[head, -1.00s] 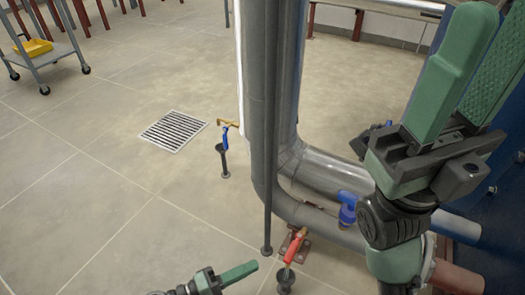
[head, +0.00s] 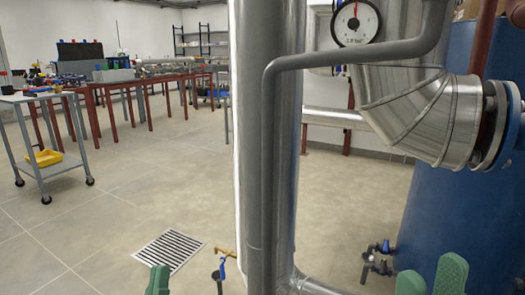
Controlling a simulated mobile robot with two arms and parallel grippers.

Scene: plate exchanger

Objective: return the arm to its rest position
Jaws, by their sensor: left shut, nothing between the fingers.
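My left gripper (head: 158,279) shows only as green fingertips at the bottom edge of the head view, left of the grey vertical pipe. Its fingers are together with nothing between them. My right gripper (head: 431,276) shows as two green fingertips at the bottom right, in front of the blue tank. They stand apart with a gap, and I see nothing held there. Both arms are otherwise below the picture.
A thick grey pipe (head: 272,130) stands in the middle, near me. A blue tank (head: 440,215) with an insulated elbow pipe (head: 410,115) fills the right. A floor grate (head: 171,250) and a grey cart (head: 47,150) are left. Open floor lies between.

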